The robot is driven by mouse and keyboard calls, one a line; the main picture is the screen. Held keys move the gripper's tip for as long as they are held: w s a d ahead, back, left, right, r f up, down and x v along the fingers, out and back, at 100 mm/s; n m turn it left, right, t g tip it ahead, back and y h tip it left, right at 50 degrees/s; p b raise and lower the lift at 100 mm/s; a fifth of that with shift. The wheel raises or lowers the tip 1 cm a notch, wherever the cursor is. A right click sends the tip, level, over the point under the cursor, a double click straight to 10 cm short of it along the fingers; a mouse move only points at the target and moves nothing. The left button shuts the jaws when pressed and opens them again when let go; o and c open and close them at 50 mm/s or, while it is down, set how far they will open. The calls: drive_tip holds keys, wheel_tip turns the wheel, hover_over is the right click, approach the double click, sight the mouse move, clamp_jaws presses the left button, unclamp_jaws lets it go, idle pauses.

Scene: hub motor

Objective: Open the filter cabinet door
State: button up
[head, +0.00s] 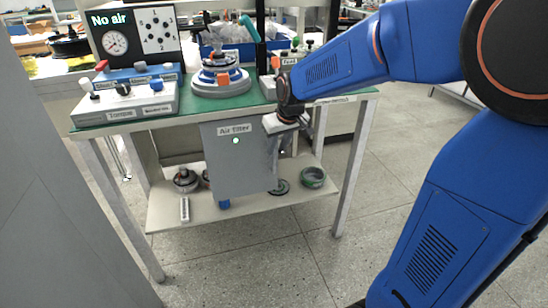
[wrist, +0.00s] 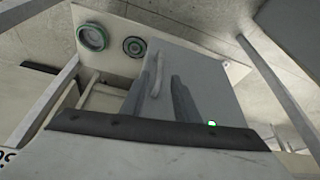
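The grey filter cabinet (head: 236,172) hangs under the green-topped workbench, with an "Air filter" label and a small green light on its front. In the wrist view its grey panel (wrist: 212,88) carries a pale bar handle (wrist: 157,66). My gripper (head: 286,124) is at the cabinet's upper right in the head view and hides part of that edge. In the wrist view the two dark fingers of my gripper (wrist: 157,88) stand apart. The handle shows between and beyond their tips; I cannot tell whether they touch it. The door looks shut.
The bench top (head: 130,121) holds a "No air" gauge panel (head: 134,38), a valve block (head: 124,97) and a motor hub (head: 220,75). The lower shelf (head: 170,216) holds a green ring (head: 313,177) and other parts. A bench leg (head: 353,165) stands to the right. The floor in front is clear.

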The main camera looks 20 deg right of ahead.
hover_over(274, 171)
drive_tip(key=f, duration=0.6)
drive_tip(key=shift+w+d, duration=0.1)
drive_tip(key=shift+w, duration=0.2)
drive_tip(key=shift+c, duration=0.3)
clamp_jaws()
